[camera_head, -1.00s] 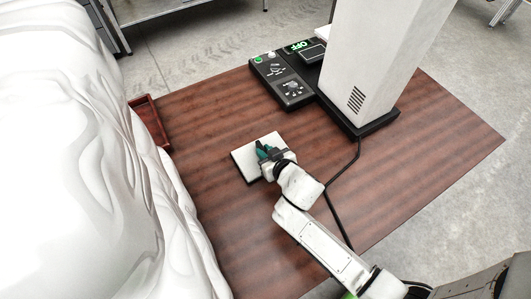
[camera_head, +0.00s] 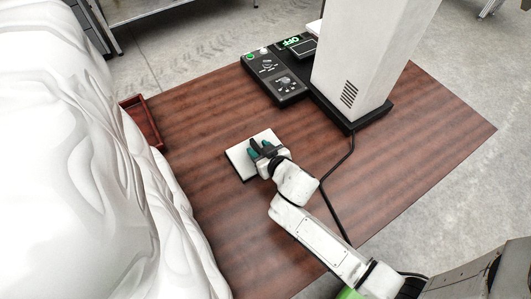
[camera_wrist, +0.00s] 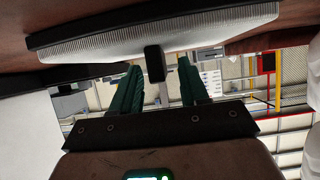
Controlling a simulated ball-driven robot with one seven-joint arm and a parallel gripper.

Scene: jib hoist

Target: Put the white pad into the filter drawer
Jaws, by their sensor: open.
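The white pad (camera_head: 239,160) is a flat square lying on the brown tabletop, left of the tall white tower. In the wrist view the pad (camera_wrist: 200,30) spans the top, with a pleated face, a dark edge strip and a small black tab (camera_wrist: 155,63) in front of it. My gripper (camera_head: 261,149) is over the pad's right side, with its teal fingers apart. In the wrist view my gripper (camera_wrist: 158,70) is open, and the tab appears between the fingertips. I cannot tell whether the fingers touch it.
The white tower (camera_head: 362,60) stands on a black base with a control box (camera_head: 274,76) beside it. A black cable (camera_head: 337,170) runs across the table. A dark red open tray (camera_head: 143,122) is at the left edge beside a large white draped shape (camera_head: 70,170). The front-left tabletop is clear.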

